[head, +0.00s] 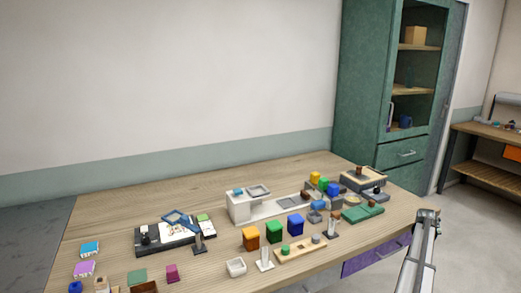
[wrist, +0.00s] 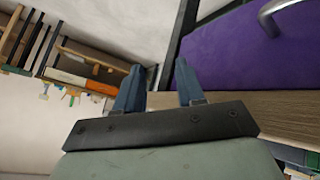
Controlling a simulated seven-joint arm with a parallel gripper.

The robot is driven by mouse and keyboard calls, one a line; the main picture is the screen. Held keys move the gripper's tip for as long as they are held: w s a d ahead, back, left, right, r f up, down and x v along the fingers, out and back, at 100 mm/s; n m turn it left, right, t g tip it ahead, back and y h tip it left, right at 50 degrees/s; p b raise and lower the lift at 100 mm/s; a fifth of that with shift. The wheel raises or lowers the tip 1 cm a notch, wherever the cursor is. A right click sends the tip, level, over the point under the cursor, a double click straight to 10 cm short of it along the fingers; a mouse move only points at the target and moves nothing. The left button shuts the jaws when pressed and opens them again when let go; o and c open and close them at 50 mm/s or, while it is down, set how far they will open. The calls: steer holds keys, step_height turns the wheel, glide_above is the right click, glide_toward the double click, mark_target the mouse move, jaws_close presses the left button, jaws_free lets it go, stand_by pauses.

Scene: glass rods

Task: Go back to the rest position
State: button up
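My gripper (wrist: 159,70) shows in the wrist view as two blue-grey fingers with a clear gap between them. It is open, and nothing shows between the fingers. A purple drawer front (wrist: 225,50) with a metal handle (wrist: 280,10) is beyond and to the right of the fingers; I see no contact. In the head view my arm stands at the lower right, beside the front right of the wooden table (head: 130,210). The fingers cannot be made out there.
The table carries a white station (head: 240,207), orange (head: 251,237), green (head: 274,231) and blue (head: 295,224) boxes, and a dark tray (head: 150,246). The purple drawer (head: 365,260) is under the table's right front. A green cabinet (head: 365,90) stands behind. Floor right of the table looks clear.

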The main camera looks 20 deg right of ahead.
steer(key=s+a+f+m+y, duration=0.15)
steer(key=a+f, duration=0.25)
steer(key=f, duration=0.4)
steer(key=s+a+f+m, duration=0.1)
steer(key=s+a+f, duration=0.2)
steer(key=a+f, duration=0.35)
steer(key=s+a+f+m+y, duration=0.1)
steer(key=s+a+f, duration=0.2)
steer(key=f, duration=0.7)
steer(key=w+a+f+n+y, duration=0.15)
steer(key=a+f, duration=0.35)
steer(key=a, duration=0.6)
steer(key=w+a+f+n+g+y, duration=0.1)
steer(key=w+a+f+y, duration=0.2)
steer(key=a, duration=0.8)
steer(key=w+a+f+n, duration=0.1)
steer(key=w+a+f, duration=0.1)
steer(key=a+f, duration=0.65)
steer(key=s+a+n+g+y, duration=0.1)
steer(key=s+a+n+g, duration=0.15)
steer(key=a, duration=1.15)
steer(key=s+a+n+g+y, duration=0.1)
steer(key=s+a+n, duration=0.15)
steer(key=a, duration=1.05)
steer(key=s+a+r+n+g, duration=0.2)
steer(key=s+a+n+g, duration=0.1)
steer(key=s+a, duration=1.3)
steer(key=shift+s+n+g+h, duration=0.3)
steer(key=shift+s+g, duration=0.45)
steer(key=shift+s, duration=0.15)
